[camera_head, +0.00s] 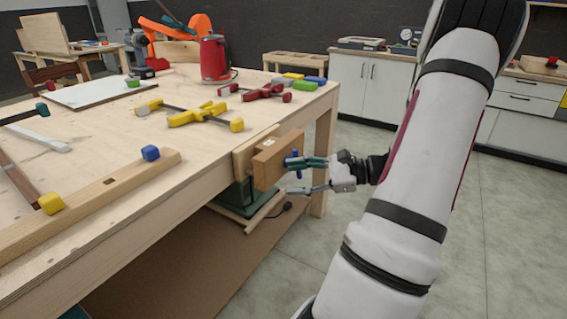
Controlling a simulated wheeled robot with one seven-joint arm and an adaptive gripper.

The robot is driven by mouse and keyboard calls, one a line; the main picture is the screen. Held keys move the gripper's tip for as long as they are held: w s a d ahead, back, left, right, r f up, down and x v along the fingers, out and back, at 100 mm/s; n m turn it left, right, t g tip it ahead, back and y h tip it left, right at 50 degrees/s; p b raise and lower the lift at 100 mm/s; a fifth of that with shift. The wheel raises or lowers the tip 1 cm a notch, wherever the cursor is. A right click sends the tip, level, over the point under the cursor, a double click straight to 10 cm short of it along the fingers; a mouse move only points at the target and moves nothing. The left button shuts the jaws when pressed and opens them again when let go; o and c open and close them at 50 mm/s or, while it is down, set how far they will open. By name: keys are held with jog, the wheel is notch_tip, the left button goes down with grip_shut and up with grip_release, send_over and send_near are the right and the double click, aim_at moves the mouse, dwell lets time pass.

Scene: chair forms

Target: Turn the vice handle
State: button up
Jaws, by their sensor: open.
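The vice (278,160) is fixed to the near right edge of the workbench, its wooden jaws side by side and its outer face toward my arm. A small blue upright part (295,156) shows in front of the outer jaw and looks like an end of the vice handle. The rest of the handle is hidden behind my fingers or too small to tell. My gripper (291,177) is open, with one finger above the other, close to the jaw's outer face. The upper finger overlaps the blue part; I cannot tell whether they touch.
The workbench (90,150) holds yellow clamps (195,115), red clamps (258,91), a red kettle-like can (214,58) and a long wooden bar (110,193). A green-and-wood item (238,197) sits below the vice. The floor right of the bench is clear. White cabinets (372,85) stand behind.

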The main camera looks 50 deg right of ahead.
aim_at(298, 173)
jog(key=s+d+f+m+t+h, duration=0.4)
jog(key=s+d+m+h, duration=0.3)
jog(key=d, duration=0.4)
jog(key=shift+n+y, duration=0.3)
jog(key=shift+y, duration=0.1)
jog(key=w, duration=0.4)
jog(key=w+a+b, duration=0.1)
jog(key=w, duration=0.3)
jog(key=w+b, duration=0.1)
jog(key=w, duration=0.4)
jog(key=shift+a, duration=0.25)
jog(key=c, duration=1.1)
